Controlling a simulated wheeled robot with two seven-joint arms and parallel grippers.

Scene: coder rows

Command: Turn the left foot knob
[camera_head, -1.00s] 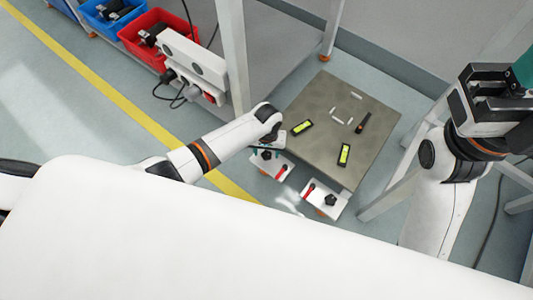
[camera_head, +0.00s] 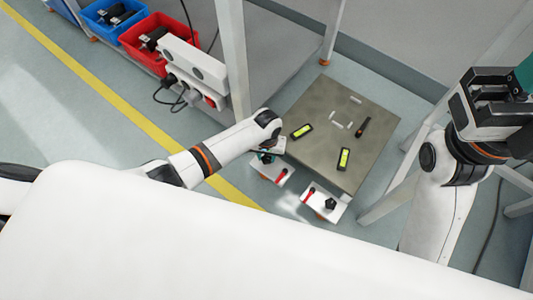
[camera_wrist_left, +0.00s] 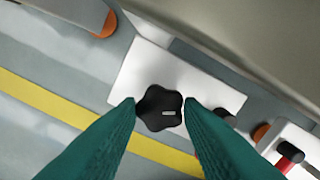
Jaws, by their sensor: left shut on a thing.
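The left foot knob (camera_wrist_left: 158,115) is a black lobed knob with a small pale mark, on a white foot plate (camera_wrist_left: 213,94). In the left wrist view it sits between the teal fingers of my left gripper (camera_wrist_left: 161,104), which is shut on it. In the head view my left gripper (camera_head: 267,156) is low at the near left corner of the grey-brown plate (camera_head: 320,110), and its hand hides most of the knob. My right gripper (camera_head: 492,97) is raised at the right, away from the feet; its fingertips are largely out of frame.
A second white foot with a black knob (camera_head: 330,203) and a red part (camera_head: 311,191) is to the right. Two yellow-green levels (camera_head: 344,158) and a dark tool (camera_head: 363,127) lie on the plate. A pale post (camera_head: 233,60) rises behind my left arm. Red (camera_head: 145,26) and blue bins are upper left.

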